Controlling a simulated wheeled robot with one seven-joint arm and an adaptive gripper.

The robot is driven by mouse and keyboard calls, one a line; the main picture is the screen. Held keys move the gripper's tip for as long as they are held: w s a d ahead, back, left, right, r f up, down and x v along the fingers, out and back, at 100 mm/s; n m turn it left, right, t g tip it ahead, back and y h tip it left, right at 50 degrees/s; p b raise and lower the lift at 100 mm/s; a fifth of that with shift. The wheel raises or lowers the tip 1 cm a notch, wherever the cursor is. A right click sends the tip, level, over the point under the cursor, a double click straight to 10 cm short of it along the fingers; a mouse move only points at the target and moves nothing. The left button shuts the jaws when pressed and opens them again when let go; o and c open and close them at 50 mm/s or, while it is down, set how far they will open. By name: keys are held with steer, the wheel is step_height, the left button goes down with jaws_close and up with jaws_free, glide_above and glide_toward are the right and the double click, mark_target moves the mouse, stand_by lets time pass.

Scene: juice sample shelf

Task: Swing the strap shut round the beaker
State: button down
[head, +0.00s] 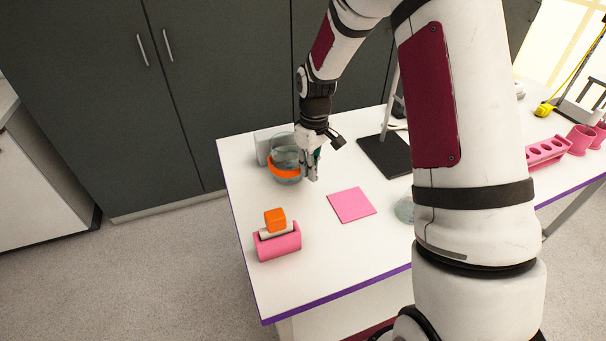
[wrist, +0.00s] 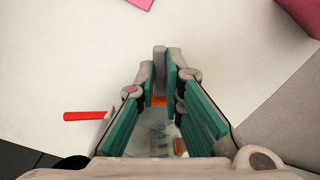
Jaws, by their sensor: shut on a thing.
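The clear beaker (head: 285,156) stands near the back left of the white table, beside a pale grey upright block (head: 263,148). The orange strap (head: 284,173) curves across the front of the beaker, above a grey rounded base (head: 287,181). My gripper (head: 312,176) is at the beaker's right side, pointing down, at the right end of the orange band. In the wrist view my gripper (wrist: 166,60) has its fingertips close together, with a bit of orange strap (wrist: 158,101) between the teal-padded fingers. Clear glass (wrist: 153,138) shows below. The fingers hide the exact grip and the strap's end.
A pink holder (head: 279,246) with an orange cube (head: 275,220) above it stands at the front left. A pink square (head: 351,205) lies mid-table. A stand with a black base (head: 388,156) is right of my gripper. A red-handled tool (wrist: 85,116) shows in the wrist view.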

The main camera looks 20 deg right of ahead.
steer(key=shift+w+d+n, duration=0.65)
steer(key=shift+n, duration=0.15)
steer(key=c, duration=1.7)
jaws_free()
steer(key=shift+w, duration=0.1)
step_height(320, 180, up, 12)
steer(key=shift+d, duration=0.25)
